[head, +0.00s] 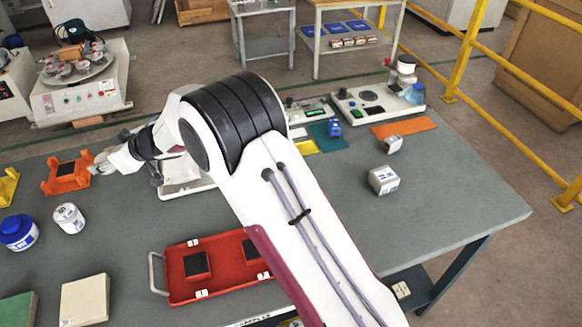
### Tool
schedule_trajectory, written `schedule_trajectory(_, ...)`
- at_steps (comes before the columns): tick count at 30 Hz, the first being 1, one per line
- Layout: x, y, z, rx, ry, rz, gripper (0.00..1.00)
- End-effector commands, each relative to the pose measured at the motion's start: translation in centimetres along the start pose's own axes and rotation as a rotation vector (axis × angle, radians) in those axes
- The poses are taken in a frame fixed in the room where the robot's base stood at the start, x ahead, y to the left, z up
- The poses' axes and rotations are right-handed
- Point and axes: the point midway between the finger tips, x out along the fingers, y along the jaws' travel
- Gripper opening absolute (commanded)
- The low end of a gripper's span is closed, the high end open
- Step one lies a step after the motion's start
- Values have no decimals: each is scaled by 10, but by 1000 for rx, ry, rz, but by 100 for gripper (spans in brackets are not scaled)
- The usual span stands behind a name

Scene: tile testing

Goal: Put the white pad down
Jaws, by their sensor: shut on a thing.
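My gripper (104,163) is at the left end of my arm, low over the table and just right of an orange stand (54,186). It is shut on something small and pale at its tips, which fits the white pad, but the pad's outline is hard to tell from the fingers. A dark square pad lies on top of the orange stand. I cannot tell whether the held pad touches anything below it.
A red tray (178,292) with dark square pads lies at the front middle, partly behind my arm. A white can (69,218), a blue-lidded jar (18,232) and a beige block (85,301) stand at left. White boxes (383,180) stand at right, with bare table around them.

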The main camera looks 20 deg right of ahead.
Motion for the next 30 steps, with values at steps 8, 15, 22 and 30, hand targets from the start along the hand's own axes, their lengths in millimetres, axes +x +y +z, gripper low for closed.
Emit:
schedule_trajectory(8,-37,77,9,52,1,96,16)
schedule_trajectory(15,-80,144,27,101,1,185,16)
schedule_trajectory(22,-129,202,52,143,1,263,16)
schedule_trajectory(30,-191,256,85,186,1,339,16)
